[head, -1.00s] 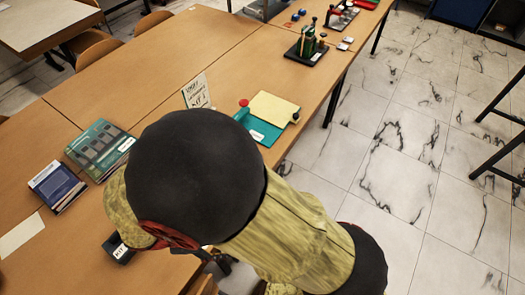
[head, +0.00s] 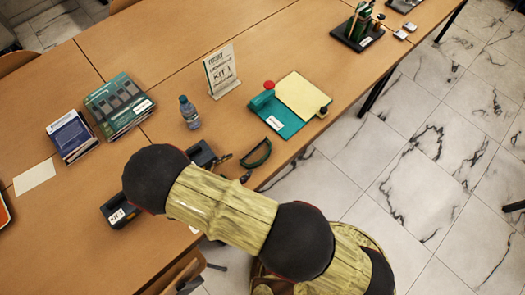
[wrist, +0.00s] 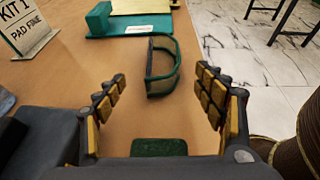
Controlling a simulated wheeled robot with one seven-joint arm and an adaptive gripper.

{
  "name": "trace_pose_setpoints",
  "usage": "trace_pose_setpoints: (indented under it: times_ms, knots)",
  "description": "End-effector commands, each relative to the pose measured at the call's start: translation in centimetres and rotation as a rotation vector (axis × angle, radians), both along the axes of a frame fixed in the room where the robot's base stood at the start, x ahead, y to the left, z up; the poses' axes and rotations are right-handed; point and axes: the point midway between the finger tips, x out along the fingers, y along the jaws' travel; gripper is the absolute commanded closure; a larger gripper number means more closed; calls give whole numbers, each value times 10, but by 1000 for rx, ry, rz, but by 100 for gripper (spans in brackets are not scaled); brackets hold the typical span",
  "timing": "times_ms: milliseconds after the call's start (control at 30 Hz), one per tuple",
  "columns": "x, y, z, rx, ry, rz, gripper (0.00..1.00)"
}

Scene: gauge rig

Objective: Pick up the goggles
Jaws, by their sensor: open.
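The goggles (head: 257,153) are a dark green curved frame lying on the wooden table, near its right edge. In the wrist view the goggles (wrist: 163,66) stand ahead of my gripper (wrist: 162,82), roughly between the directions of its two fingers. My gripper is open, with nothing held between the fingers. In the head view my gripper (head: 236,168) is just left of and nearer than the goggles, partly hidden by my arm. I see no contact between fingers and goggles.
A teal board (head: 277,120) with a yellow pad (head: 303,95) lies just beyond the goggles. A KIT 1 sign (head: 221,70) and a bottle (head: 189,113) stand to the left. Books (head: 118,105) and a black box (head: 118,211) are farther left. The table edge is close on the right.

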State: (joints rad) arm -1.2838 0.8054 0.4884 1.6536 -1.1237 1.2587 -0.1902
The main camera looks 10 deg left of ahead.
Motion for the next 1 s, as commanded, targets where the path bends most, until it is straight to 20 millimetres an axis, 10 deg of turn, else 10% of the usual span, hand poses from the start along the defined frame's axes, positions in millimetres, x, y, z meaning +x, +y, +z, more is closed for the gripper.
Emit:
trace_pose_setpoints:
  times_ms: [1000]
  knots:
    - [47,-45,-28,2,1,-4,39]
